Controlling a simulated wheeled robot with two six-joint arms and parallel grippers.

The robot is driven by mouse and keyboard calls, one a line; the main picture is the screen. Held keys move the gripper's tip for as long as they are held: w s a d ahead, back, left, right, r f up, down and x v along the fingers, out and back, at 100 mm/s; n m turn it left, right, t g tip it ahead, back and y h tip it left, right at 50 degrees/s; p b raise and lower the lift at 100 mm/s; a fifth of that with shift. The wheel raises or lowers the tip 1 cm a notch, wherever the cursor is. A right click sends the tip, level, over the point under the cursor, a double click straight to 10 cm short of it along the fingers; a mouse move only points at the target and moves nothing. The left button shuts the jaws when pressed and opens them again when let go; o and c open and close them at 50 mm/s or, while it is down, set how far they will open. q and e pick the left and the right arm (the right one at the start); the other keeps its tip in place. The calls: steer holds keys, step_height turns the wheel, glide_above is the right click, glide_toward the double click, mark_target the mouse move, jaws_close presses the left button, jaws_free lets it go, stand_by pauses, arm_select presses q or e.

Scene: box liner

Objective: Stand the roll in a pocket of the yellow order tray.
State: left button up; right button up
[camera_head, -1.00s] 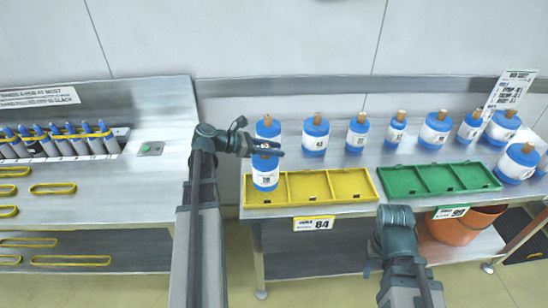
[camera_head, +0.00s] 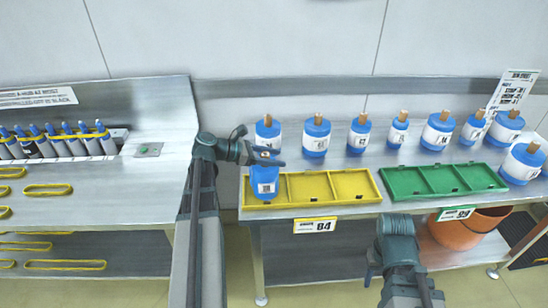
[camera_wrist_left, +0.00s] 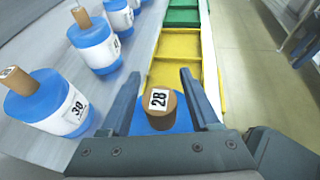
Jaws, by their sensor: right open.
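The roll (camera_head: 265,187) is blue and white with a label on its side. In the left wrist view its brown core (camera_wrist_left: 160,105), labelled 28, shows between the two fingers. My left gripper (camera_head: 268,158) is shut on the roll and holds it upright or nearly so at the left pocket of the yellow order tray (camera_head: 354,188). I cannot tell whether its base touches the pocket floor. The tray's middle and right pockets are empty. My right gripper (camera_head: 393,262) is open and empty in front of the bench, its fingertips hard to make out.
Several similar rolls (camera_head: 316,138) stand in a row behind the trays, one (camera_head: 267,132) close behind my left gripper. An empty green tray (camera_head: 442,181) lies to the right. An orange bucket (camera_head: 462,232) is on the lower shelf. A left bench (camera_head: 120,195) holds yellow loops and grey tubes.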

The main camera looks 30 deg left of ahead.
arm_select(q)
steer(key=shift+r, duration=0.15)
steer(key=shift+s+a+r+p, duration=0.1)
steer(key=shift+a+r+p, duration=0.1)
steer(key=shift+p, duration=0.1)
steer(key=p+v, duration=0.4)
steer(key=v, duration=0.7)
steer(key=shift+s+a, duration=0.15)
steer(key=shift+s, duration=0.05)
